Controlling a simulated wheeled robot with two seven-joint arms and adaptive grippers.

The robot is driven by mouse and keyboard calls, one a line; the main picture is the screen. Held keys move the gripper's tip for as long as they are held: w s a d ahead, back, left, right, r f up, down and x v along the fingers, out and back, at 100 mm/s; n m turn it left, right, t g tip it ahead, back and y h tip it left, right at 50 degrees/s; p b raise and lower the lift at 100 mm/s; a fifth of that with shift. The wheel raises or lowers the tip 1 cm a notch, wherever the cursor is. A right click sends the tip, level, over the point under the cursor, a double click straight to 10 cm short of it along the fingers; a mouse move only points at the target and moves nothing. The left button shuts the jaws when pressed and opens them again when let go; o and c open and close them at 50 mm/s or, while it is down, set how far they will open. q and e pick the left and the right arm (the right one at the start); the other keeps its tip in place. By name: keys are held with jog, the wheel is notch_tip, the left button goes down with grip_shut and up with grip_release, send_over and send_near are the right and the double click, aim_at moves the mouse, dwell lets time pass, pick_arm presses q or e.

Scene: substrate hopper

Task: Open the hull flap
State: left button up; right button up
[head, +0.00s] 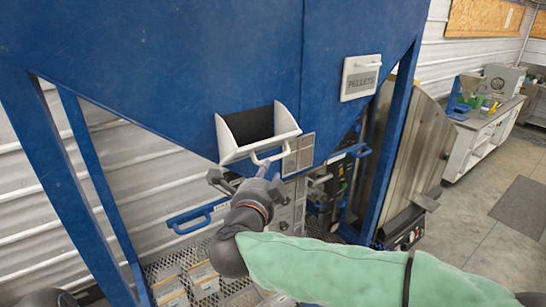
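The white flap (228,142) on the blue hopper's sloping face is tilted outward, with a dark opening behind it. Its lettering cannot be read from here. Its white handle (272,157) sticks out at the lower front edge. My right gripper (246,181) is just below and in front of the handle, its fingers spread apart with nothing visible between them. It looks apart from the handle, though contact is hard to judge. My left gripper is not in view.
A second white flap (360,78), marked PELLETS, is shut at the upper right. Blue hopper legs (65,190) stand at the left. Blue-handled drawers or slides (190,218) and small boxes (204,280) on a mesh shelf are below. A workbench (480,130) stands at the far right beyond open floor.

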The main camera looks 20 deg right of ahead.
aim_at(273, 159)
jog(key=p+x, duration=0.1)
jog(key=x, duration=0.7)
jog(key=shift+w+d, duration=0.1)
jog(key=shift+w, duration=0.05)
jog(key=shift+c, duration=0.3)
grip_shut()
